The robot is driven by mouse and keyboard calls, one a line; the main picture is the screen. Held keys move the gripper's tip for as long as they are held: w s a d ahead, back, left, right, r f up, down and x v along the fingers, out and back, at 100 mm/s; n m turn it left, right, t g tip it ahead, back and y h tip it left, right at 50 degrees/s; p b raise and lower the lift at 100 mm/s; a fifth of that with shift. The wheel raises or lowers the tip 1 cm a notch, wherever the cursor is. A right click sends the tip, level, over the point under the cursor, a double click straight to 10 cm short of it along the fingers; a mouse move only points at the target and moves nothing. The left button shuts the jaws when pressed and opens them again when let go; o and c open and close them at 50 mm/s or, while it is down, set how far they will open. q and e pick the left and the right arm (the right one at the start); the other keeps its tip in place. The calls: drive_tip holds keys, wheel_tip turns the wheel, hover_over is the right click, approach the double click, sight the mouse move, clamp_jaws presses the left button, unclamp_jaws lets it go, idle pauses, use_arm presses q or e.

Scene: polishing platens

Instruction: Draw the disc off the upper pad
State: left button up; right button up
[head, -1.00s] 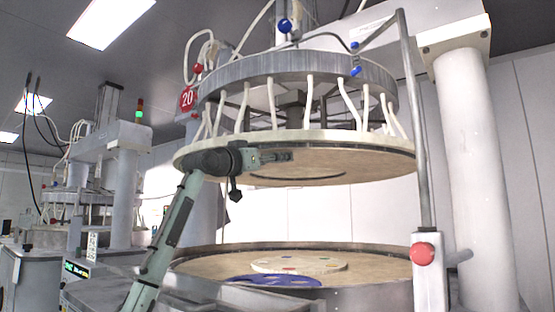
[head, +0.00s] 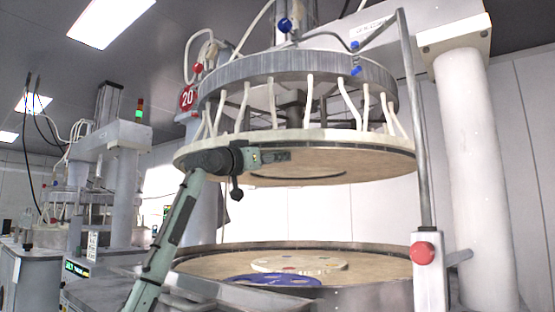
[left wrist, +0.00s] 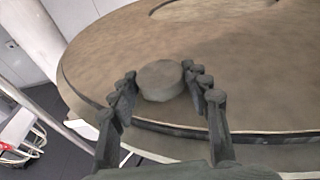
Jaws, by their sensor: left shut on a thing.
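The upper platen's tan pad (head: 355,166) faces down above the lower platen, and it fills much of the left wrist view (left wrist: 225,70). A small round tan-grey disc (left wrist: 160,80) lies against this pad near its rim. My left gripper (head: 284,156) is up under the left front of the pad. In the left wrist view its two dark fingers (left wrist: 158,80) stand on either side of the disc and are shut on it. The disc cannot be made out in the head view. My right gripper is in neither view.
The lower platen (head: 385,268) carries a pale round plate (head: 298,265) and a blue carrier (head: 275,280) with holes. A post with a red button (head: 423,253) stands at the right front. There is open space between the two platens.

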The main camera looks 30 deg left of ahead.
use_arm(q)
drive_tip(key=shift+o, duration=1.1)
drive_tip(key=c, duration=0.6)
drive_tip(key=shift+o, duration=0.2)
drive_tip(key=shift+f+b, duration=0.95)
drive_tip(key=shift+f, duration=0.75)
drive_tip(key=b+v, duration=0.7)
drive_tip(key=v, duration=0.7)
drive_tip(key=shift+s, duration=0.2)
drive_tip(key=shift+w+a+f, duration=0.1)
drive_tip(key=shift+f, duration=0.05)
